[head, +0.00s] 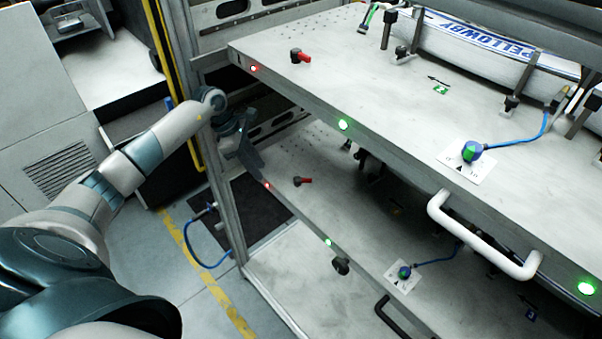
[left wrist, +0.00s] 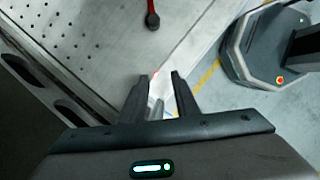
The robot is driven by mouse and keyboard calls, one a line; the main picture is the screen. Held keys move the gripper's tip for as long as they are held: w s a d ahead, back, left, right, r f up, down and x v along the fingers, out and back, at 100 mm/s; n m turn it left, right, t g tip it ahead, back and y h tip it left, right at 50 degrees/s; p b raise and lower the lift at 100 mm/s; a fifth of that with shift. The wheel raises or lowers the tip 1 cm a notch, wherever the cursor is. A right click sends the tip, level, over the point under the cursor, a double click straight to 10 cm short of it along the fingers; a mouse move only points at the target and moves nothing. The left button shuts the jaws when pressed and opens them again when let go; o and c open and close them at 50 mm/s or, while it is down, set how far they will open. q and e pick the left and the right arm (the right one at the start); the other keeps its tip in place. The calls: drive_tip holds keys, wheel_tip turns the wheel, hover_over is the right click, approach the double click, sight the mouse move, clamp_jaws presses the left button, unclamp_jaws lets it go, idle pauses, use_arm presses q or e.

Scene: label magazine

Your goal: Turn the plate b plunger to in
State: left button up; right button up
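Two grey plates are stacked in a rack, an upper plate (head: 390,110) and a lower plate (head: 300,225); I cannot read which is plate b. Each has a red-handled plunger with a dark end near its left end, one on the upper plate (head: 300,56) and one on the lower plate (head: 303,181). My left gripper (head: 261,174) is by the left front corner of the lower plate, apart from its plunger. In the left wrist view, the fingers (left wrist: 160,80) are spread and empty, with a red and black plunger (left wrist: 152,15) beyond them. My right gripper is out of view.
A white handle (head: 485,240) juts from the upper plate's front. A rack post (head: 225,190) stands close to my left arm.

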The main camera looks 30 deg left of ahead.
use_arm(q)
drive_tip(key=p, duration=0.5)
hover_over(304, 179)
drive_tip(key=a, duration=0.2)
drive_tip(key=shift+s+d+r, duration=0.2)
drive_tip(key=shift+s+d, duration=0.05)
drive_tip(key=shift+s, duration=0.15)
drive_tip(key=shift+x, duration=1.1)
drive_tip(key=shift+f, duration=0.6)
clamp_jaws()
